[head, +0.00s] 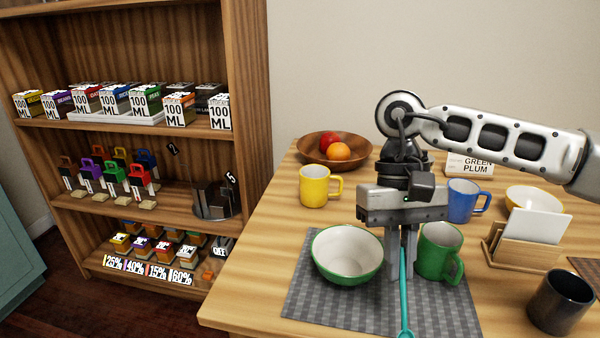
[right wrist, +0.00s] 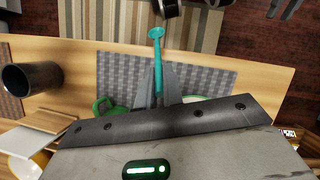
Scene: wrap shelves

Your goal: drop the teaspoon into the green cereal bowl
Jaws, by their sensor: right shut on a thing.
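The teal teaspoon (head: 404,300) is held in my right gripper (head: 401,275), which is shut on it. The teaspoon also shows in the right wrist view (right wrist: 158,62), between the fingers. The green cereal bowl (head: 347,255), white inside, stands upright and empty on a grey placemat (head: 300,305). The gripper is just right of the bowl in the head view, between it and a green mug (head: 440,252). In the right wrist view the bowl is mostly hidden. My left gripper is not in view.
A yellow mug (head: 315,186), a blue mug (head: 464,202) and a wooden fruit bowl (head: 313,152) stand behind. A napkin holder (head: 522,250), a yellow bowl (head: 534,200) and a black cup (head: 560,302) are at the right. Shelves (head: 190,195) with boxes stand left of the table.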

